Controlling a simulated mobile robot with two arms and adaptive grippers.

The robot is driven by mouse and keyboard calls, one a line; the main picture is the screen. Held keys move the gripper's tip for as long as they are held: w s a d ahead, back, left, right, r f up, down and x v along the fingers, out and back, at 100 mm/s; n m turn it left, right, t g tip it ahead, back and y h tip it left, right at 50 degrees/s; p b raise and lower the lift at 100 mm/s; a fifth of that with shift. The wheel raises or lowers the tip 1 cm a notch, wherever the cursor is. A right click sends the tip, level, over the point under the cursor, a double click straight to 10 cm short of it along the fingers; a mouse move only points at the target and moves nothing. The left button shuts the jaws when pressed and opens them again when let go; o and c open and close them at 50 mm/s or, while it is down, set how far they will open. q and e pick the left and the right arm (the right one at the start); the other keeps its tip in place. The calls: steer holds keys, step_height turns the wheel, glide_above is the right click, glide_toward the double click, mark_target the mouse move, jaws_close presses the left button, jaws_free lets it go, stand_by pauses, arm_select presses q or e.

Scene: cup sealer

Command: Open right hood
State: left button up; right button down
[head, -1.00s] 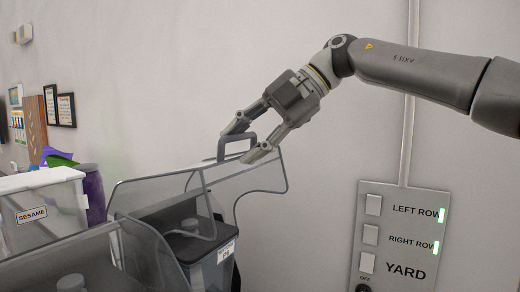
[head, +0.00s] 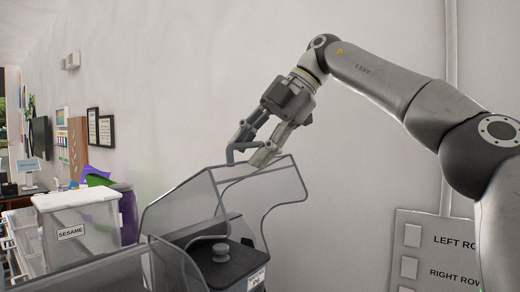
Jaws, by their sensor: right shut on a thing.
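The hood (head: 182,210) is a clear, grey-edged cover with a grey bar handle (head: 229,154) on its top edge. My right gripper (head: 249,150) reaches down from the upper right and is shut on this handle, its fingers on either side of the bar. A second clear hood (head: 172,262) shows lower and nearer, partly cut off by the frame. My left gripper is not in view.
A clear bin labelled SESAME (head: 85,225) stands at the left beside a purple container (head: 127,212). A switch panel (head: 425,255) with LEFT ROW and RIGHT ROW labels is on the wall at the lower right. The wall behind the hood is bare.

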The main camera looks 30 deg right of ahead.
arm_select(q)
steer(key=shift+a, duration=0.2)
arm_select(e)
steer(key=shift+w+f, duration=0.15)
steer(key=shift+f, duration=0.05)
steer(key=c, duration=1.5)
jaws_free()
steer(key=shift+w+a, duration=0.15)
steer(key=shift+w, duration=0.15)
steer(key=shift+d+r, duration=0.25)
steer(key=shift+r, duration=0.55)
steer(key=shift+s+d+r, duration=0.3)
steer(key=shift+d+r, duration=0.05)
steer(key=shift+r, duration=0.05)
steer(key=s+d, duration=0.2)
steer(key=d, duration=0.1)
steer(key=s+d, duration=0.2)
steer(key=d, duration=0.2)
steer(key=s+d, duration=0.2)
steer(key=d, duration=0.1)
steer(key=shift+s+d, duration=0.15)
steer(key=shift+s, duration=0.05)
steer(key=shift+s+d, duration=0.1)
steer(key=shift+s, duration=0.05)
steer(key=shift+d, duration=0.2)
